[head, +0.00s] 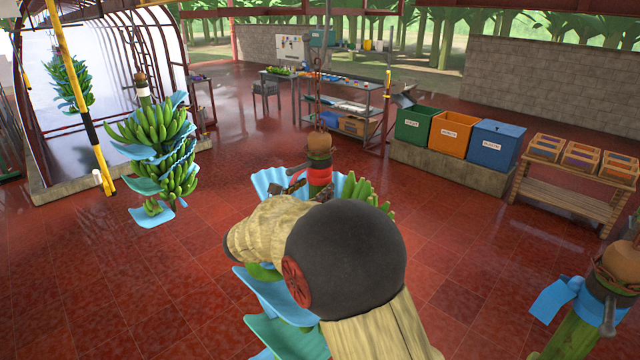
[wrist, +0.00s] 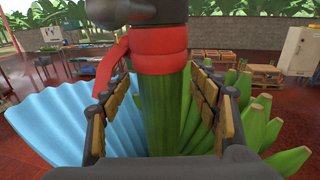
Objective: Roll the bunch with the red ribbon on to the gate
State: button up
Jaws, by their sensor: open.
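The red ribbon (head: 320,175) is tied around the stem of a hanging banana bunch (head: 375,197), largely hidden behind my arm in the head view. In the wrist view the ribbon (wrist: 160,50) wraps the green stem (wrist: 162,115) just above my gripper (wrist: 160,95). My gripper is open, with one padded finger on each side of the stem; I cannot tell whether either touches it. A blue wavy sheet (wrist: 60,115) is at left and green bananas (wrist: 250,120) at right.
Another bunch (head: 155,150) hangs beside the pole, and one (head: 68,85) hangs farther back by the arched tunnel. A blue-ribboned stem (head: 590,310) is at lower right. Coloured bins (head: 455,135) and a wooden bench (head: 570,195) stand behind. Red floor between is clear.

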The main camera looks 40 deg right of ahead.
jog(key=shift+x, duration=1.45)
jog(key=shift+a, duration=0.1)
jog(key=shift+c, duration=0.7)
grip_shut()
